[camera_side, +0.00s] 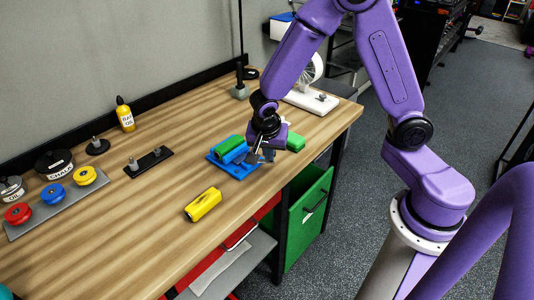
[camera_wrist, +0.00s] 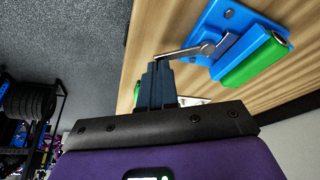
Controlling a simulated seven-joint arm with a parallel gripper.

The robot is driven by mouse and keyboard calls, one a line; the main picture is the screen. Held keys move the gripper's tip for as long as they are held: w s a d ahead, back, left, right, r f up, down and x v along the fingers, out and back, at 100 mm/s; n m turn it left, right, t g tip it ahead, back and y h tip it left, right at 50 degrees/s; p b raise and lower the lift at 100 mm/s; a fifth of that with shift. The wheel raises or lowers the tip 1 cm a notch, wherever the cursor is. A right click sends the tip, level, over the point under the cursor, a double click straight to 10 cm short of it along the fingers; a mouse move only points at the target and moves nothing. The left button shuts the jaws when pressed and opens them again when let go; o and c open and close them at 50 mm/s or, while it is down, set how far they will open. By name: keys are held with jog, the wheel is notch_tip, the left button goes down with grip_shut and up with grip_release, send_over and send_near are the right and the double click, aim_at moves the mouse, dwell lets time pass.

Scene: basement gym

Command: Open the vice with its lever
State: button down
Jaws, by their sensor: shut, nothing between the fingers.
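The blue vice (camera_side: 240,171) stands on the wooden bench near its front edge, and it also shows in the wrist view (camera_wrist: 215,19). A green block (camera_side: 227,144) lies along the vice, against its blue jaw; in the wrist view the green block (camera_wrist: 252,66) is beside the jaw too. The vice's metal lever (camera_wrist: 184,52) sticks out from the blue body towards my fingers. My gripper (camera_wrist: 158,66) is shut and empty, with its fingertips close to the lever's free end. I cannot tell whether they touch. In the side view my gripper (camera_side: 268,156) partly hides the lever.
A yellow block (camera_side: 203,204) lies on the bench left of the vice, and another green block (camera_side: 295,142) lies to its right. Farther left are a black plate with pegs (camera_side: 148,162), a yellow bottle (camera_side: 125,115) and a rack of coloured discs (camera_side: 58,205). The bench between is clear.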

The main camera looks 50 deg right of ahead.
jog(key=n, duration=0.1)
jog(key=d+n, duration=0.1)
jog(key=d+n+t, duration=0.1)
jog(key=shift+w+d+n+y, duration=0.15)
jog(key=shift+w+n+y, duration=0.15)
jog(key=shift+n+y, duration=0.1)
jog(key=d+n, duration=0.1)
jog(key=w+n+y, duration=0.1)
jog(key=n, duration=0.1)
jog(key=shift+w+d+t, duration=0.15)
jog(key=shift+d+t, duration=0.15)
jog(key=shift+d, duration=0.05)
jog(key=shift+w+d+n, duration=0.1)
jog(key=shift+w+n, duration=0.1)
jog(key=shift+n, duration=0.3)
jog(key=shift+w+d, duration=0.4)
jog(key=shift+w, duration=0.35)
jog(key=shift+s+a+r, duration=0.1)
jog(key=shift+s+a, duration=0.05)
jog(key=shift+s, duration=0.8)
jog(key=shift+s+a, duration=0.1)
jog(key=shift+s, duration=0.8)
jog(key=d+v, duration=0.1)
jog(key=v, duration=0.9)
jog(key=shift+s, duration=0.35)
